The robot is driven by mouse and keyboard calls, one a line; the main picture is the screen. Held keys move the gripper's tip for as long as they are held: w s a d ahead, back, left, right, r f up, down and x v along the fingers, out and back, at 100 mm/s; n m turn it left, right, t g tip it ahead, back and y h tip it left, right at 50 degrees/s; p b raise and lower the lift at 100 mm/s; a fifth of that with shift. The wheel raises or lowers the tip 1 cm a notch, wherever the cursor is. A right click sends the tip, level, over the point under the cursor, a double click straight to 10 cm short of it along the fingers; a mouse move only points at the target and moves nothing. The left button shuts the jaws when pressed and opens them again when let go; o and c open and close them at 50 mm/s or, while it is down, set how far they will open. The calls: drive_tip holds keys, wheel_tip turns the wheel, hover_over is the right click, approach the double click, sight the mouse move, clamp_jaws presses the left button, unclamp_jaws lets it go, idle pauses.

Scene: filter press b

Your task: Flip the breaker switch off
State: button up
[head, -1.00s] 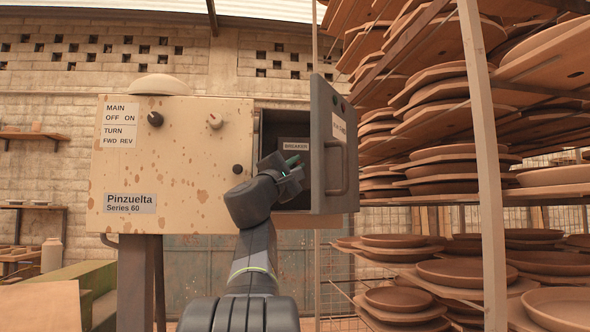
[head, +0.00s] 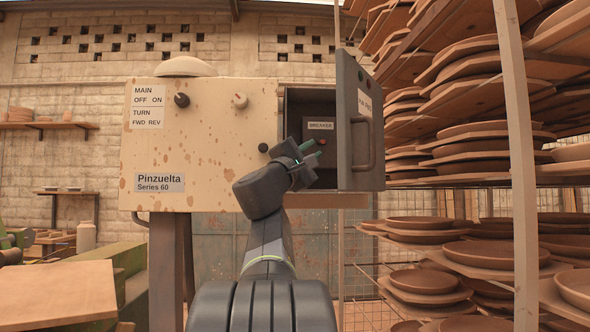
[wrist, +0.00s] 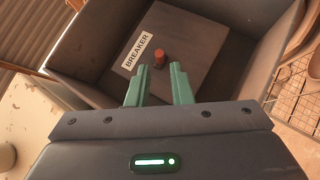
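The breaker switch (wrist: 159,57) is a small red-orange knob on a dark panel inside an open grey box, seen in the wrist view. A white BREAKER label (wrist: 138,50) sits beside it, and also shows in the head view (head: 320,126). My gripper (wrist: 159,75) has two green fingers held apart with a gap between them. In the wrist view the switch appears just beyond the fingertips, in line with the gap. In the head view my gripper (head: 314,152) is at the box opening, and I cannot see the switch clearly there.
The box door (head: 358,135) with its handle stands open to the right of my gripper. The cream control cabinet (head: 200,150) with black and pale knobs is at left. Racks of clay plates (head: 470,160) fill the right side. A board (head: 60,295) lies low at left.

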drive_tip(key=v, duration=0.8)
drive_tip(key=shift+s+f+b, duration=0.2)
drive_tip(key=shift+f+b, duration=0.05)
drive_tip(key=shift+b, duration=0.05)
drive_tip(key=shift+o, duration=0.2)
drive_tip(key=shift+a, duration=0.15)
